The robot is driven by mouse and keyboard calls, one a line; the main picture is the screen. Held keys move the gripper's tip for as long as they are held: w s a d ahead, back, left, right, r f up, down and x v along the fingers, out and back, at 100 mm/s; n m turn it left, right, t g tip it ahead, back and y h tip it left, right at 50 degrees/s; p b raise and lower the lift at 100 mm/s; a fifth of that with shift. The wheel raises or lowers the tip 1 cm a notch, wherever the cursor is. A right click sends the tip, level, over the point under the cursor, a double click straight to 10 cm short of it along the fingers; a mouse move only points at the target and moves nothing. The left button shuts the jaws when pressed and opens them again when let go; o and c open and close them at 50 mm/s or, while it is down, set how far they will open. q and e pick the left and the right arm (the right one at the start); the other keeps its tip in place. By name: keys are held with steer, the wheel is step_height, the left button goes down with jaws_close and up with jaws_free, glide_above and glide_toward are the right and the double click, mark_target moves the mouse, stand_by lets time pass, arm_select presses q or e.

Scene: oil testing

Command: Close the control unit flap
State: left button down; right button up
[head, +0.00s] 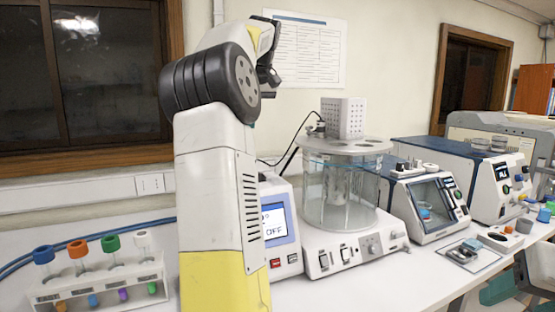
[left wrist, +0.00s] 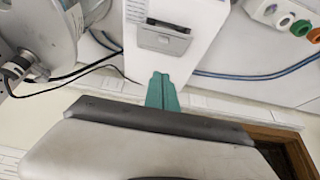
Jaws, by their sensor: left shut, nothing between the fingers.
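In the left wrist view a white housing that looks like the control unit (left wrist: 200,12) carries a grey flap (left wrist: 165,40) with a dark gap along one edge. I cannot tell how far the flap stands open. My left gripper (left wrist: 161,76) has teal fingers, shut and empty, pointing at the housing and apparently short of the flap. In the head view its fingers are hidden.
A glass bath (head: 340,190) stands right of the control unit, with a black cable running between them. A rack of coloured-cap tubes (head: 100,283) stands at left. Other instruments (head: 430,205) line the bench to the right. Blue hoses (head: 20,262) run along the wall.

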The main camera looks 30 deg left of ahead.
arm_select(q)
steer(key=x, duration=0.9)
steer(key=shift+a+f, duration=0.2)
steer(key=shift+f, duration=0.05)
steer(key=shift+s+d+f, duration=0.1)
steer(key=shift+d+f, duration=0.15)
steer(key=shift+f, duration=0.85)
steer(key=shift+s+d+f, duration=0.15)
steer(key=shift+d+f, duration=0.1)
steer(key=shift+f, duration=0.65)
steer(key=shift+s+d+f+t+y, duration=0.55)
steer(key=shift+d+f+t+y, duration=0.25)
steer(key=shift+y, duration=0.3)
steer(key=shift+s+f, duration=0.15)
steer(key=shift+f, duration=0.45)
steer(key=shift+r, duration=0.1)
